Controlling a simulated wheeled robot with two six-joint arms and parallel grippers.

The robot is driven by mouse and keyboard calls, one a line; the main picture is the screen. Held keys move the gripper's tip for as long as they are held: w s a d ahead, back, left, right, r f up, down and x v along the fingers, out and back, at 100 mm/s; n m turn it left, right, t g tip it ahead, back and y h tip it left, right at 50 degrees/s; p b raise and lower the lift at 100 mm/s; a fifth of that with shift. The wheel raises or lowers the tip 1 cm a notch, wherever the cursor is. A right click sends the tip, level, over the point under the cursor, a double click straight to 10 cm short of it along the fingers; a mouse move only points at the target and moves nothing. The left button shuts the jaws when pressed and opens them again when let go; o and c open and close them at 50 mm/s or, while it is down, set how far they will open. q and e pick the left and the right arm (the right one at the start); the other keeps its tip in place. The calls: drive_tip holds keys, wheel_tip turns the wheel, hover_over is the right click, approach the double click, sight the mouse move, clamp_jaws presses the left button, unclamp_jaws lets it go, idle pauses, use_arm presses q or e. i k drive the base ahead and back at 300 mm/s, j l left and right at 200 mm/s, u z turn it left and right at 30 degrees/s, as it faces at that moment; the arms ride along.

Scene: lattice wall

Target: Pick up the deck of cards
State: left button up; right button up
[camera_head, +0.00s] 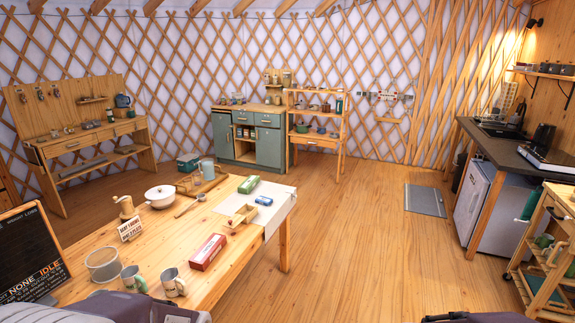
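I cannot pick out a deck of cards with certainty. On the wooden table (190,290) a long red box (208,252) lies near the right front edge. Dark and grey parts of my own body show at the bottom edge. Neither gripper can be made out.
Two mugs (173,282), a round sieve (103,264), a small sign (131,229), a white pot (160,196) and a ladle (190,205) also stand or lie on the table. A blackboard (30,252) is at left. The floor right of the table is open up to the kitchen counter (500,150).

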sight(264, 200)
drive_tip(key=i+u, duration=0.35)
drive_tip(key=i+l+u, duration=0.2)
drive_tip(key=i+u, duration=0.15)
drive_tip(key=i, duration=0.3)
drive_tip(key=i+l+u, duration=0.3)
drive_tip(key=i, duration=0.3)
drive_tip(key=i+l+u, duration=0.35)
drive_tip(key=i+l, duration=0.2)
